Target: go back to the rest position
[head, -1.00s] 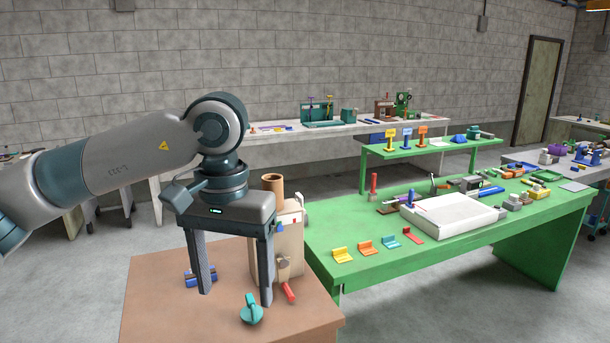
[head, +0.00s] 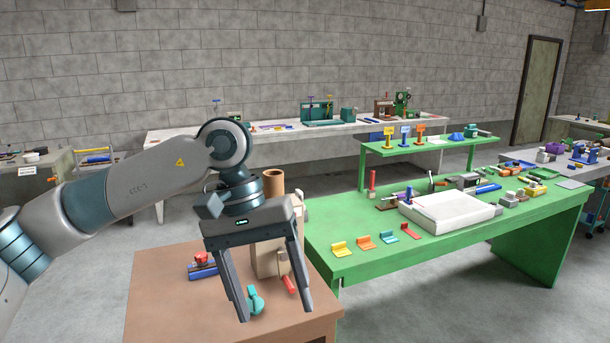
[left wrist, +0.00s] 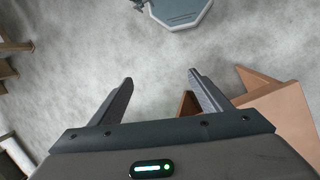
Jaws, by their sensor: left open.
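My left gripper (head: 274,312) is open and empty in the head view. Its fingers point downward over the front part of the brown table (head: 160,300). In the left wrist view its two fingers (left wrist: 160,82) stand wide apart with only grey floor between them. Part of the brown table (left wrist: 280,120) shows at the right there. My right gripper is not in any view.
Behind the gripper stand a beige box-like fixture (head: 264,258) and a brown cylinder (head: 274,182). A teal piece (head: 255,302), a red-handled piece (head: 290,285) and blue and red items (head: 202,266) lie on the brown table. A green workbench (head: 450,250) stands to the right.

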